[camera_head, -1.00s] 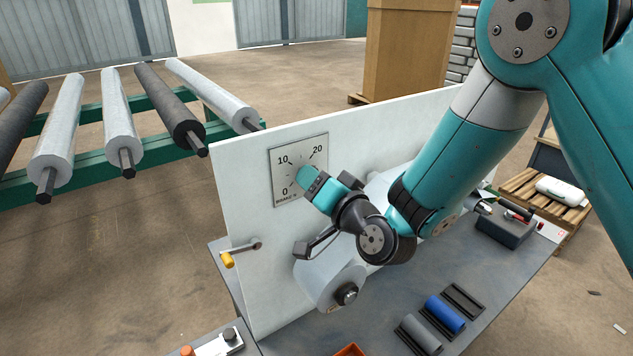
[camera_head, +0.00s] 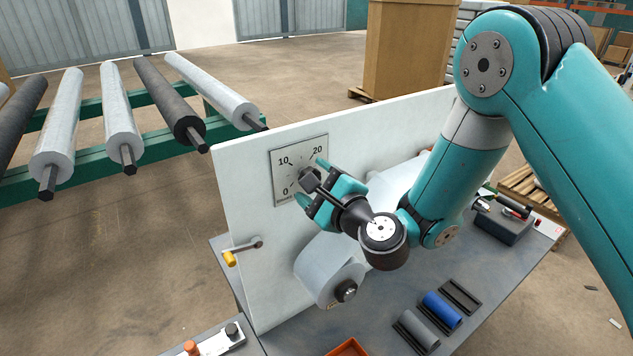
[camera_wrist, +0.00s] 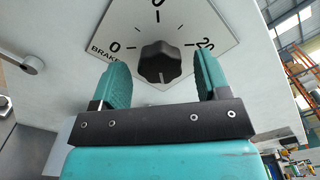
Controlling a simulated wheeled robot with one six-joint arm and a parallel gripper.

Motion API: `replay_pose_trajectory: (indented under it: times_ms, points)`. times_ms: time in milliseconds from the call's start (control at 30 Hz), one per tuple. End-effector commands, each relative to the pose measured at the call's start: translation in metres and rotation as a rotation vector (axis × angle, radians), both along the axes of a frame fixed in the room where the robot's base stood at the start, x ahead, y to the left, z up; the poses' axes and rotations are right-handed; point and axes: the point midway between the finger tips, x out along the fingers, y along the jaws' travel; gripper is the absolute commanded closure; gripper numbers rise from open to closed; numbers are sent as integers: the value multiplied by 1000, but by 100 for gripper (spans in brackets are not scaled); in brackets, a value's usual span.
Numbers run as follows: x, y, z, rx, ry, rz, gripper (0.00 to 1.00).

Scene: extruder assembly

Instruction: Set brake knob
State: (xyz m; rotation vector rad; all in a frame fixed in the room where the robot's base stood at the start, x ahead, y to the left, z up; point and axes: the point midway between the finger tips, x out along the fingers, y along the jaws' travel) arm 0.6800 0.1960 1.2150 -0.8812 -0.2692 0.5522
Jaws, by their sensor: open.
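The brake dial plate (camera_head: 286,160) is on the upright white panel, marked 0, 10 and 20. The black brake knob (camera_wrist: 160,64) sits in the middle of the dial in the wrist view, with a light pointer line on the side toward my gripper. In the head view the knob (camera_head: 309,177) is partly hidden by my gripper. My gripper (camera_head: 312,181) is open in front of the dial. In the wrist view, the teal fingers of my gripper (camera_wrist: 162,82) stand apart on either side of the knob, with gaps; whether they reach its depth is unclear.
A white roll (camera_head: 326,272) is mounted below my gripper. Grey and blue cylinders (camera_head: 443,314) lie on the table at the front.

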Motion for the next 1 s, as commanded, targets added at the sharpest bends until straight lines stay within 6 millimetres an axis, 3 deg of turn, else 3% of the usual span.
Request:
replay_pose_trajectory:
  times_ms: [800,1000]
  points:
    - [-47,-32,-3,-2,-3,-1,31]
    - [-50,-34,0,-3,-3,-1,31]
